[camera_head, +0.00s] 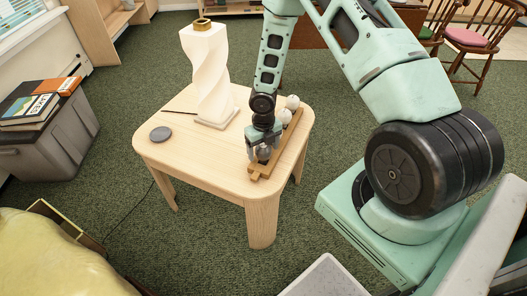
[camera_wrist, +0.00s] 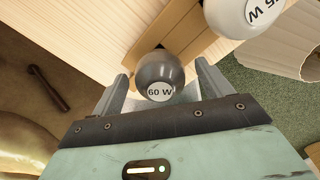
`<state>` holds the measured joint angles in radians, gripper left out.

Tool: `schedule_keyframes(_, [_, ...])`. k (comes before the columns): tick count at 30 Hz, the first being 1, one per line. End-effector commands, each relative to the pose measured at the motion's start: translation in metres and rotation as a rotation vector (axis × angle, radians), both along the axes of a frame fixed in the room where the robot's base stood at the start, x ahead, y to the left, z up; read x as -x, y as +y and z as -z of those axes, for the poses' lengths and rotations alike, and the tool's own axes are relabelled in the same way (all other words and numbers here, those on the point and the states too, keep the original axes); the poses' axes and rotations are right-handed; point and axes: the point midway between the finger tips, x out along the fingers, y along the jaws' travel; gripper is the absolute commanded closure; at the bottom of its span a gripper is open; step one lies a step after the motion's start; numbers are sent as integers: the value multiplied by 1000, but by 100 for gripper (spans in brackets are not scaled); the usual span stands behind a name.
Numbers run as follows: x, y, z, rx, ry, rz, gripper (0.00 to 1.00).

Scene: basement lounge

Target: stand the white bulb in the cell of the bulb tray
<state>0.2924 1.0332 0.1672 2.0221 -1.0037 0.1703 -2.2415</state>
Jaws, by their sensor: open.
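The bulb tray (camera_head: 289,137) is a narrow wooden strip along the right side of the small table. Two white bulbs (camera_head: 292,102) (camera_head: 285,116) are at its far end. One white bulb (camera_wrist: 245,14) shows at the top right of the wrist view, its label partly cut off. My gripper (camera_head: 262,154) is low over the near end of the tray. Its open fingers stand on either side of a dark grey bulb marked 60 W (camera_wrist: 160,75), with gaps visible. The tray (camera_wrist: 180,28) shows behind this bulb. I cannot make out an empty cell.
A white twisted lamp (camera_head: 207,75) stands on the table (camera_head: 185,148), left of my arm. A dark round disc (camera_head: 161,133) and a thin dark stick lie at the left. The table's front middle is clear. A grey bin with books (camera_head: 45,130) stands on the floor at the left.

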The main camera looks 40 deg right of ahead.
Motion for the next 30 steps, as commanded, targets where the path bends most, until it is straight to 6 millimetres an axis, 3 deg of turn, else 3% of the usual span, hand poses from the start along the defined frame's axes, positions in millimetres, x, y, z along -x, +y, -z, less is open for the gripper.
schedule_keyframes(6, [0, -1, -55, -1, -4, 4, 22])
schedule_keyframes(15, [0, -1, -121, 0, -2, 2, 22])
schedule_keyframes(22, [0, 0, -148, 1, 0, 1, 22])
schedule_keyframes(30, [1, 0, -152, 0, 1, 0, 22])
